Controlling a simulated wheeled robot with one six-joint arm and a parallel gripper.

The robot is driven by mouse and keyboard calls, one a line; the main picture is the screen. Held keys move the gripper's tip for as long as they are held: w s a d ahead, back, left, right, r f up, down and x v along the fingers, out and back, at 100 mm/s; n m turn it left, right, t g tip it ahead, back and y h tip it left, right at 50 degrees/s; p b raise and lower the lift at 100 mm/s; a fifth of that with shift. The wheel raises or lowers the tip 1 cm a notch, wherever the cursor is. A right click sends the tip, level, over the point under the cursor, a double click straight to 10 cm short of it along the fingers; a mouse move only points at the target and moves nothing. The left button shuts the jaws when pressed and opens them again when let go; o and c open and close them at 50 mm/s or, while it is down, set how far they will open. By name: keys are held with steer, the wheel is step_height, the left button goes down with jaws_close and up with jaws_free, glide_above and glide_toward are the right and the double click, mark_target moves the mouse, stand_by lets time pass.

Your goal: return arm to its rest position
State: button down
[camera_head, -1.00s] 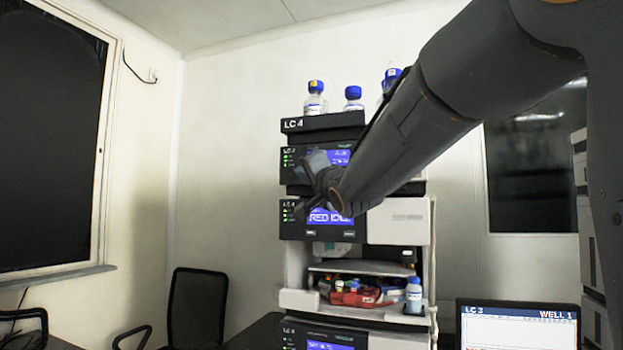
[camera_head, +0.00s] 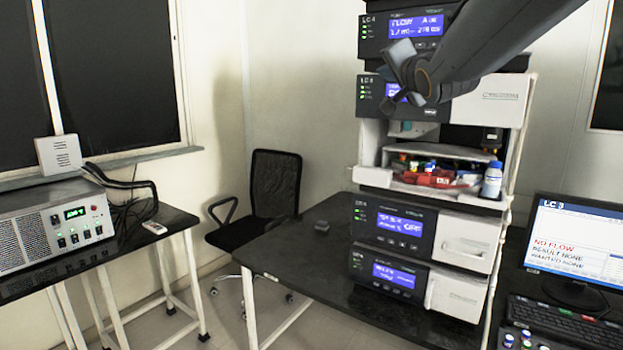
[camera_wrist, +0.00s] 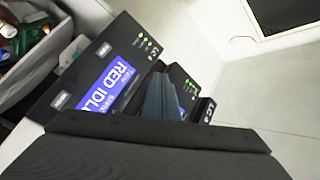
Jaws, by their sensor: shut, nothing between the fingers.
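My arm (camera_head: 490,45) reaches in from the upper right of the head view, in front of the upper part of the instrument stack (camera_head: 480,240). My gripper (camera_head: 400,54) is at its end, before the upper modules with blue displays. In the wrist view the grey fingers of my gripper (camera_wrist: 160,97) are together and empty. Behind them is a module front (camera_wrist: 95,75) whose blue screen reads "RED IDLE", partly covered by the fingers. I cannot tell how much space lies between gripper and module.
A shelf in the stack holds a red tray (camera_head: 432,179) and a blue-capped bottle (camera_head: 492,180). A monitor (camera_head: 575,250) and keyboard (camera_head: 560,322) stand at the right. An office chair (camera_head: 270,185) and a side table with a power unit (camera_head: 60,235) are at the left.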

steer(key=s+d+f+n+g+h, duration=0.15)
steer(key=s+f+g, duration=0.4)
steer(key=f, duration=1.15)
steer(key=s+f+n+g+h, duration=0.1)
steer(key=s+f+n+g, duration=0.4)
steer(key=f, duration=1.2)
steer(key=s+a+f+n+g, duration=0.1)
steer(key=s+f+g, duration=0.2)
steer(key=s+f, duration=0.5)
steer(key=s+a+f+n+g, duration=0.1)
steer(key=s+f+g, duration=0.3)
steer(key=s, duration=1.1)
step_height(320, 180, down, 4)
steer(key=shift+r+n, duration=0.1)
steer(key=shift+n, duration=0.45)
steer(key=shift+a+y, duration=0.1)
steer(key=shift+y, duration=0.15)
